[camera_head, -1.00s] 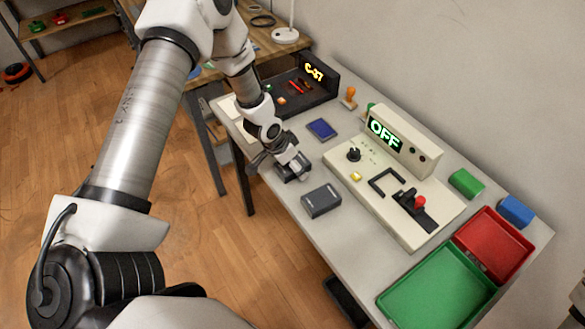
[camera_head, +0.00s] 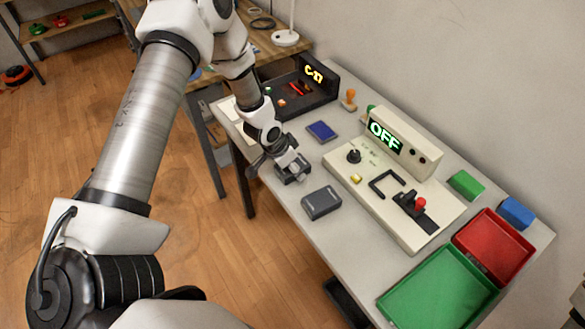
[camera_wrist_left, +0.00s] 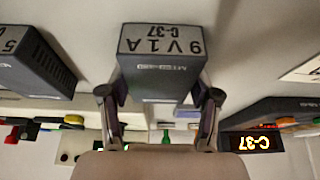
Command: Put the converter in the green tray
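The converter (camera_wrist_left: 162,65) is a dark grey box whose pale label reads "9V1A C-37", upside down in the left wrist view. In the head view it (camera_head: 291,178) is on the light table, partly hidden by my left gripper (camera_head: 288,168). In the wrist view my left gripper's fingers (camera_wrist_left: 160,95) are on both sides of the box, and the pads appear to touch it. The green tray (camera_head: 440,290) lies empty at the table's front right, far from the gripper.
A second dark box (camera_head: 321,203) stands close to the right of the converter. A beige panel (camera_head: 395,200) with an "OFF" display and a red-knobbed lever lies between there and the trays. A red tray (camera_head: 493,246) adjoins the green one. Green (camera_head: 466,184) and blue (camera_head: 516,211) blocks lie behind.

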